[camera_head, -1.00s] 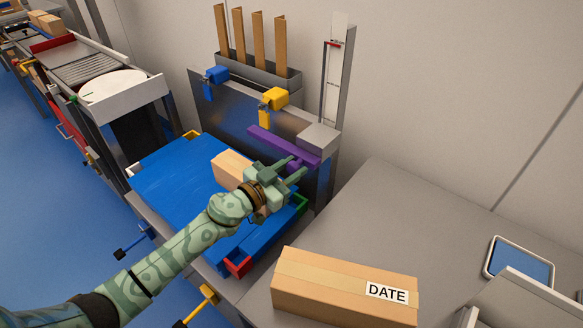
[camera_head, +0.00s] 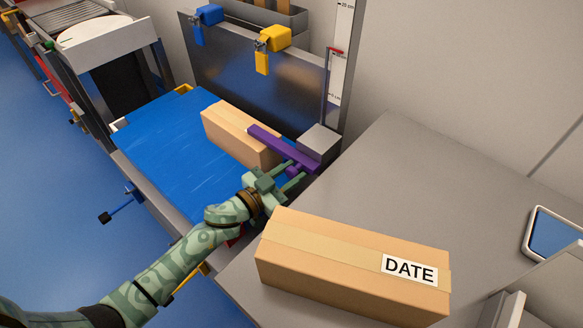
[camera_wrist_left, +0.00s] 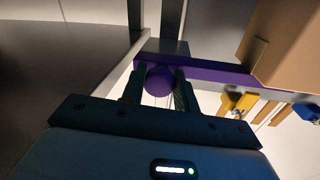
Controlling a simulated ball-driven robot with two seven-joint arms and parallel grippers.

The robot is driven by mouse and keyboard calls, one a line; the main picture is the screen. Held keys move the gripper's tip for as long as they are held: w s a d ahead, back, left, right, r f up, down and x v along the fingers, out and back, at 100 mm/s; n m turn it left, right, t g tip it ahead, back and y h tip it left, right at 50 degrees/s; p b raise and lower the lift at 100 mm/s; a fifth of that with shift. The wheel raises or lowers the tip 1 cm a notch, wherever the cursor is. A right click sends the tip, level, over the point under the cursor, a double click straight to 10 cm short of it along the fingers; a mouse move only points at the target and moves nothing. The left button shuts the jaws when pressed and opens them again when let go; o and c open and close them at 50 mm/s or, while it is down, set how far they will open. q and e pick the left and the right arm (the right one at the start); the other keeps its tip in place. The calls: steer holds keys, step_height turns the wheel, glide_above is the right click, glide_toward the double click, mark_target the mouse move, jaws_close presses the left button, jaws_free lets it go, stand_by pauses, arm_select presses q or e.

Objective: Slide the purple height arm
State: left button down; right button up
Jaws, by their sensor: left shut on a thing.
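The purple height arm (camera_head: 276,144) reaches out from a grey block (camera_head: 319,143) on the upright post, over the blue platform. Its bar lies across the top of a cardboard box (camera_head: 227,131), touching or just above it; I cannot tell which. My left gripper (camera_head: 297,168) is at the block end of the arm. In the left wrist view the purple bar (camera_wrist_left: 205,72) runs to the right, and my left gripper (camera_wrist_left: 158,85) is shut on its round purple knob (camera_wrist_left: 158,80). The right gripper is not in view.
A larger box marked DATE (camera_head: 345,268) lies on the grey table (camera_head: 400,185) in front. A vertical scale (camera_head: 340,65) stands behind the arm. Blue (camera_head: 208,16) and yellow (camera_head: 273,38) clamps sit on the metal panel. A tablet (camera_head: 556,236) lies at the right.

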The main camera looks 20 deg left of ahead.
arm_select(q)
steer(key=c, duration=1.1)
jaws_free()
steer(key=shift+o, duration=0.2)
steer(key=shift+s, duration=0.15)
steer(key=shift+s+a+p, duration=0.25)
steer(key=shift+s+p, duration=0.05)
steer(key=p+v, duration=0.4)
steer(key=v, duration=1.1)
steer(key=shift+s, duration=0.25)
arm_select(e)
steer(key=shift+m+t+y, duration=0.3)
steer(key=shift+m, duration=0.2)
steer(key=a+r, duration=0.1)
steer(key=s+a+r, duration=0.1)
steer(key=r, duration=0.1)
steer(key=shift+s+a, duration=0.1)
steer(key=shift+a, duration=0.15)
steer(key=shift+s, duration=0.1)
